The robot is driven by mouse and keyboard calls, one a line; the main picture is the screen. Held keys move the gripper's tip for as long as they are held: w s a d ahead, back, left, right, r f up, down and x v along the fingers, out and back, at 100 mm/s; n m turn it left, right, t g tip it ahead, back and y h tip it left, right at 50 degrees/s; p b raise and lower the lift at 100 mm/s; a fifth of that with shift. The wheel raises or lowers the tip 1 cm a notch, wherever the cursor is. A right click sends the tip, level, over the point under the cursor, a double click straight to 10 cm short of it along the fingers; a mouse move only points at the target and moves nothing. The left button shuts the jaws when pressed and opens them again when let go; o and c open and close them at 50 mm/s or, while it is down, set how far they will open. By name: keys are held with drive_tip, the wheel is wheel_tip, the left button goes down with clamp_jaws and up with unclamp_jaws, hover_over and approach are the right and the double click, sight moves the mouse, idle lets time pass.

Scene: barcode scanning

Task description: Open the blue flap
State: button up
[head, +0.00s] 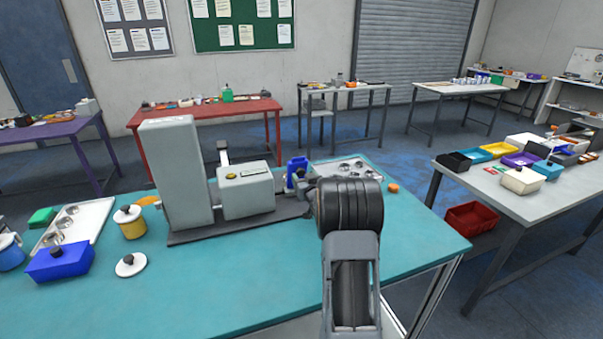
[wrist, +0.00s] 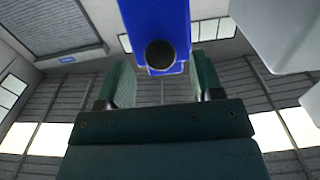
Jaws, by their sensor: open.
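The blue flap (head: 297,170) is on the right end of the grey machine (head: 248,190), above its dark base plate. In the wrist view the blue flap (wrist: 155,18) comes down from the top, with a dark round knob (wrist: 160,54) near its lower end. My gripper (wrist: 161,68) is open, its two green fingers apart on either side below the flap, with the knob between the fingertip lines. I cannot tell whether a finger touches it. In the head view my arm hides most of my gripper (head: 303,184) beside the flap.
A pale tray (head: 340,165) with metal parts lies behind my arm, near an orange piece (head: 392,187). On the left of the teal table (head: 230,285) stand a blue box (head: 58,264) and a yellow pot (head: 130,226). The table's front middle is clear.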

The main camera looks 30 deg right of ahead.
sight(298, 175)
drive_tip(key=shift+x, duration=1.35)
clamp_jaws()
